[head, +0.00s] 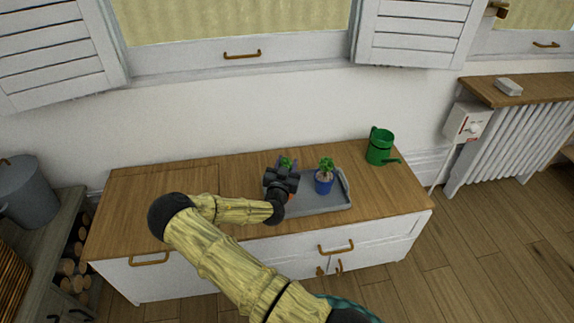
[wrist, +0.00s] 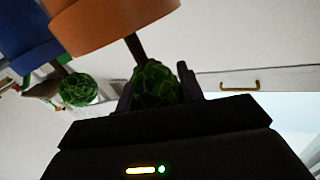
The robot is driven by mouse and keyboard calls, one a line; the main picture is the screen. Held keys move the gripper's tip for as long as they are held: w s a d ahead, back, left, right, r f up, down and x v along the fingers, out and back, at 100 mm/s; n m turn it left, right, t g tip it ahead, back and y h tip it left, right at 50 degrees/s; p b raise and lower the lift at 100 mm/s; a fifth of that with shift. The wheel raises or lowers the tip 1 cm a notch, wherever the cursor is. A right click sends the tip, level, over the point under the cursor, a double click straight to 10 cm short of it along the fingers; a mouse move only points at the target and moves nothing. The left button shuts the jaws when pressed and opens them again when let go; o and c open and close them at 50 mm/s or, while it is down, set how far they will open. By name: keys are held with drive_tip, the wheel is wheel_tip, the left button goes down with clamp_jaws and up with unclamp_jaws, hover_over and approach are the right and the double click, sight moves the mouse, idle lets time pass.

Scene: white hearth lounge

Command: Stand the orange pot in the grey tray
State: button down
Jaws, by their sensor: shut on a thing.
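My gripper (head: 281,184) is over the left part of the grey tray (head: 322,208) and largely hides what it holds. In the wrist view my gripper (wrist: 156,86) is shut on the green plant of the orange pot (wrist: 120,22), with a finger on each side of the leaves. A small patch of the orange pot (head: 290,198) shows under the gripper in the head view. I cannot tell whether its base touches the tray. A blue pot (head: 324,187) with a green plant stands in the tray, right of my gripper; it also shows in the wrist view (wrist: 30,48).
Green leaves (head: 286,162) with a purple edge show behind my gripper, partly hidden. A green watering can (head: 380,146) stands right of the tray on the wooden cabinet top (head: 160,195). The top's left side is clear. A white wall and window rise behind.

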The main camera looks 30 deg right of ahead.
drive_tip(key=c, duration=0.9)
unclamp_jaws()
drive_tip(key=shift+f, duration=0.1)
drive_tip(key=shift+s+a, duration=0.1)
drive_tip(key=shift+s, duration=0.1)
drive_tip(key=p+v, duration=0.1)
drive_tip(key=v, duration=1)
drive_tip(key=shift+s+a, duration=0.2)
drive_tip(key=shift+s, duration=0.1)
drive_tip(key=shift+d, duration=0.1)
